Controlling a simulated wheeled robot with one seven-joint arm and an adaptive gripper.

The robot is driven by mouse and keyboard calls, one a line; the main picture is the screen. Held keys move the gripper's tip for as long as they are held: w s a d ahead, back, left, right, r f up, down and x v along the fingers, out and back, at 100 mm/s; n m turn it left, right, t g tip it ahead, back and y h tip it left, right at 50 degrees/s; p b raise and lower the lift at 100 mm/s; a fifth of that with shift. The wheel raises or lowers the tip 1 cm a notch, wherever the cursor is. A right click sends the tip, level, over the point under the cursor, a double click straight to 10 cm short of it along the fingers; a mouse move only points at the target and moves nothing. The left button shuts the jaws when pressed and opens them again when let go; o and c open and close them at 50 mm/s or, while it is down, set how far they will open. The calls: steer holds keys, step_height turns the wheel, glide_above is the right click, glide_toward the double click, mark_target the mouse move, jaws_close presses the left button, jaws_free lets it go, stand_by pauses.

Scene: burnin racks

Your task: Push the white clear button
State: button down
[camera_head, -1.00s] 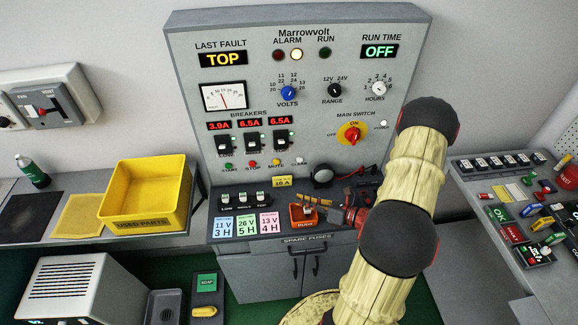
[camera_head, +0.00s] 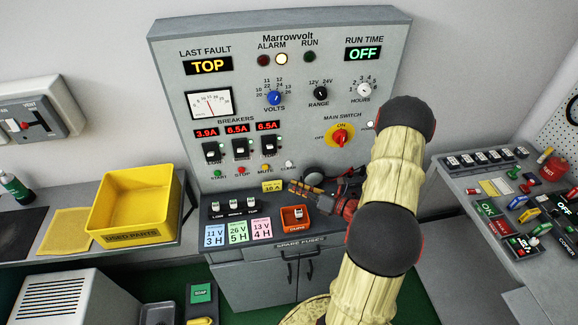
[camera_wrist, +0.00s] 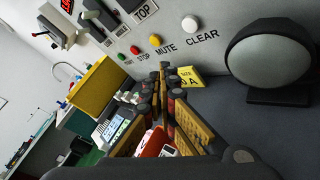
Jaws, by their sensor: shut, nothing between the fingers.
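The white CLEAR button (camera_head: 289,162) is at the right end of the row of small buttons low on the Marrowvolt panel. In the wrist view the white button (camera_wrist: 189,24) shows above its CLEAR label, apart from my fingers. My gripper (camera_head: 291,186) is shut and empty, below the button and in front of the panel. In the wrist view my gripper's fingertips (camera_wrist: 164,68) lie below the MUTE label and point toward the panel.
The yellow MUTE button (camera_wrist: 155,40) is left of CLEAR, then the red STOP button (camera_wrist: 135,50) and a green one. A yellow size tag (camera_wrist: 189,77) stands close beside my fingers. A round dark-rimmed device (camera_wrist: 268,55) stands at right. An orange tray (camera_head: 285,225) sits below.

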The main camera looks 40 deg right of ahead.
steer(key=w+d, duration=0.3)
steer(key=w, duration=0.2)
steer(key=shift+w+b, duration=0.15)
steer(key=shift+b, duration=0.2)
steer(key=shift+w+d, duration=0.15)
stand_by(1.2)
steer(key=shift+w+d, duration=0.15)
steer(key=shift+w, duration=0.05)
steer(key=shift+w+d, duration=0.2)
steer(key=shift+w, duration=0.15)
stand_by(0.9)
steer(key=shift+s, duration=0.1)
steer(key=shift+s+a, duration=0.45)
steer(key=shift+s, duration=0.2)
steer(key=s+a, duration=0.1)
steer(key=s+p, duration=0.1)
steer(key=s+a, duration=0.1)
steer(key=s, duration=0.1)
steer(key=shift+s+a, duration=0.1)
steer(key=shift+a, duration=0.2)
stand_by(0.3)
